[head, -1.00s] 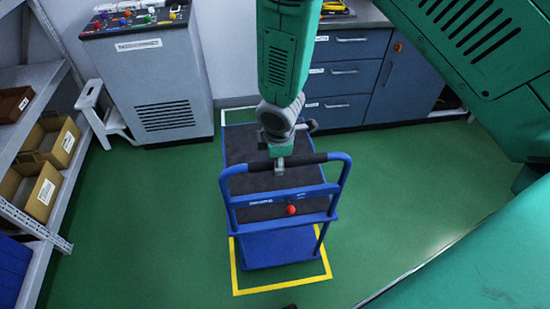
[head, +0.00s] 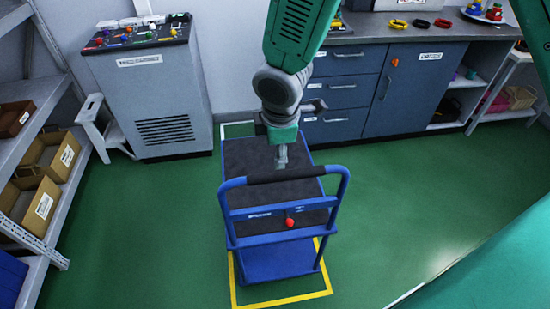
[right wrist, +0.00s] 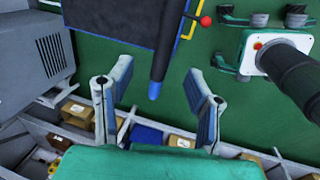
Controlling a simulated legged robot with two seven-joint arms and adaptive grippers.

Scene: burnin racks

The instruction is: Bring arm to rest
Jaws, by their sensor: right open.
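My right gripper (head: 281,160) hangs down over the blue push cart in the head view, at the end of a green arm from the top. Its fingertips appear just above or behind the cart's black handle grip (head: 287,175); the exact gap is hard to judge. In the right wrist view the gripper (right wrist: 157,105) has its two fingers spread wide with nothing held. The handle's blue end (right wrist: 155,91) shows beyond and between them. The cart's dark deck (head: 262,153) is empty. My left gripper is in neither view.
The cart stands by yellow floor tape (head: 283,299). A shelf with cardboard bins (head: 42,205) is at the left, a grey test cabinet (head: 160,95) and small step stool (head: 101,130) behind. A blue-grey drawer bench (head: 400,90) lines the back. Green floor at right is clear.

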